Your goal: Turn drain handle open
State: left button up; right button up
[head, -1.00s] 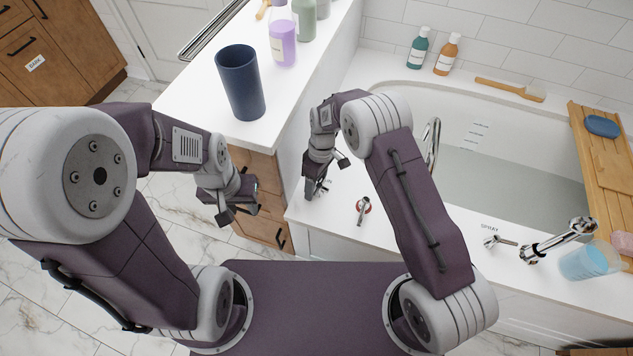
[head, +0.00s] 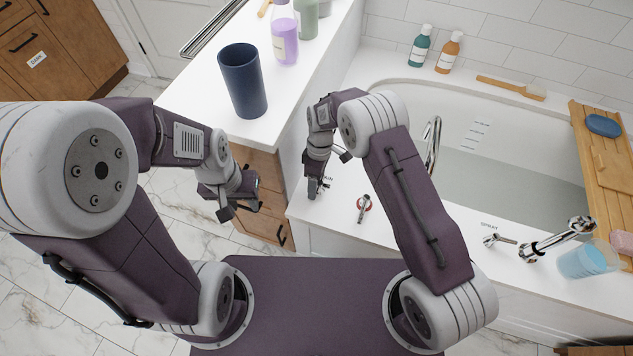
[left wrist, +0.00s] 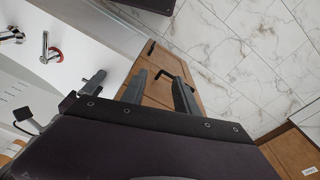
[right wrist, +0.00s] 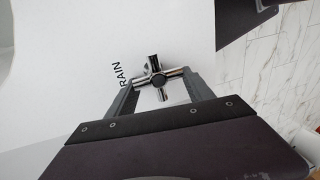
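The drain handle (right wrist: 157,80) is a small chrome cross handle on the white tub deck, beside a partly hidden label (right wrist: 124,75) that reads "RAIN". In the right wrist view my right gripper (right wrist: 158,92) is open, with one finger on each side of the handle. I cannot tell whether either finger touches it. In the head view the right gripper (head: 318,187) is low over the deck corner and hides most of the handle. My left gripper (head: 240,205) is open and empty above the floor by the wooden cabinet; its spread fingers show in the left wrist view (left wrist: 160,92).
A chrome lever with a red ring (head: 363,207) stands on the deck right of the right gripper. The tub spout (head: 432,143) is behind my right arm. A dark blue cup (head: 243,82) stands on the counter. The spray handle (head: 497,240) is farther right.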

jog(key=shift+o, duration=1.3)
jog(key=shift+s+a, duration=0.1)
jog(key=shift+s, duration=0.2)
jog(key=shift+w+r, duration=0.2)
jog(key=shift+r, duration=0.2)
notch_tip(320, 180, up, 8)
jog(key=w+p, duration=0.1)
jog(key=p, duration=0.1)
jog(key=shift+w+d, duration=0.15)
jog(key=shift+d, duration=0.1)
